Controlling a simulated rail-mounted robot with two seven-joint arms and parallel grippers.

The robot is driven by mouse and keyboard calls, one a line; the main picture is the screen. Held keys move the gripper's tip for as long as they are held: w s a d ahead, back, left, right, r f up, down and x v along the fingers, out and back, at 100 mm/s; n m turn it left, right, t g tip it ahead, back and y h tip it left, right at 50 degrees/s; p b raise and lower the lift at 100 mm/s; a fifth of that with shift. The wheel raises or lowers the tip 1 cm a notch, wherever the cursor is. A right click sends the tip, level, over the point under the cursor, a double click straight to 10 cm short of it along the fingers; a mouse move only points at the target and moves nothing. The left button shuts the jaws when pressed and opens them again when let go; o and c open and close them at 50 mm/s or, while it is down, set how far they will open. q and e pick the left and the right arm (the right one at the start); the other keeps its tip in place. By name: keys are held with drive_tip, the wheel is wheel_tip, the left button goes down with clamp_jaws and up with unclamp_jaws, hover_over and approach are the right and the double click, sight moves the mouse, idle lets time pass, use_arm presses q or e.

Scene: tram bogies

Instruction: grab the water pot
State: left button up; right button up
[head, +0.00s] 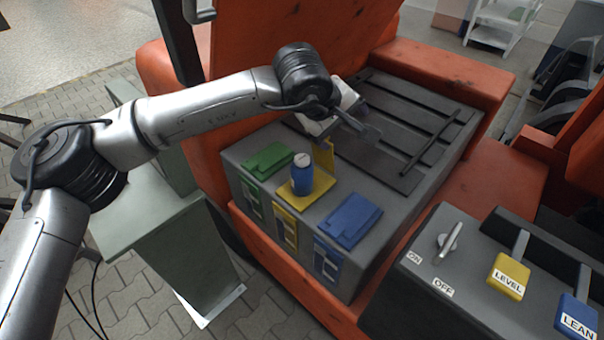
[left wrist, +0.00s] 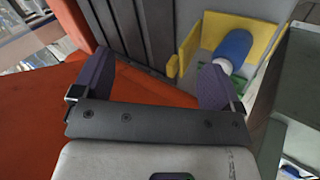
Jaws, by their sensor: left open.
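The water pot is probably the small blue container (head: 302,180) with a pale top, standing upright on a yellow pad (head: 322,192) on the grey box. In the left wrist view, the blue container (left wrist: 236,46) shows beyond the right finger, inside a yellow frame (left wrist: 187,48). My left gripper (head: 368,132) is above the dark slatted part of the box, behind and to the right of the container in the head view. In the left wrist view, its two fingers (left wrist: 156,76) are wide apart with nothing between them. My right gripper is out of view.
A green pad (head: 268,159) and a blue pad (head: 350,221) flank the yellow one. An upright yellow plate (head: 324,155) stands just behind the container. Orange walls (head: 440,72) edge the box. A lever panel (head: 470,280) is at the lower right.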

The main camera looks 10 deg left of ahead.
sight(302, 158)
use_arm(q)
drive_tip(key=s+a+f+m+g+y, duration=0.2)
drive_tip(key=a+m+y, duration=0.25)
drive_tip(key=a, duration=0.25)
drive_tip(key=shift+m+y, duration=0.45)
drive_tip(key=b+x, duration=0.1)
drive_tip(key=x, duration=0.3)
drive_tip(key=b+x, duration=0.1)
drive_tip(key=x, duration=0.3)
drive_tip(key=shift+s+f+b, duration=0.1)
drive_tip(key=shift+f+b, duration=0.25)
drive_tip(key=shift+b, duration=0.05)
drive_tip(key=shift+b+x, duration=1.4)
drive_tip(key=shift+x, duration=0.9)
drive_tip(key=shift+d+f, duration=0.1)
drive_tip(key=shift+f, duration=0.3)
drive_tip(key=shift+r, duration=0.1)
drive_tip(key=c, duration=1.2)
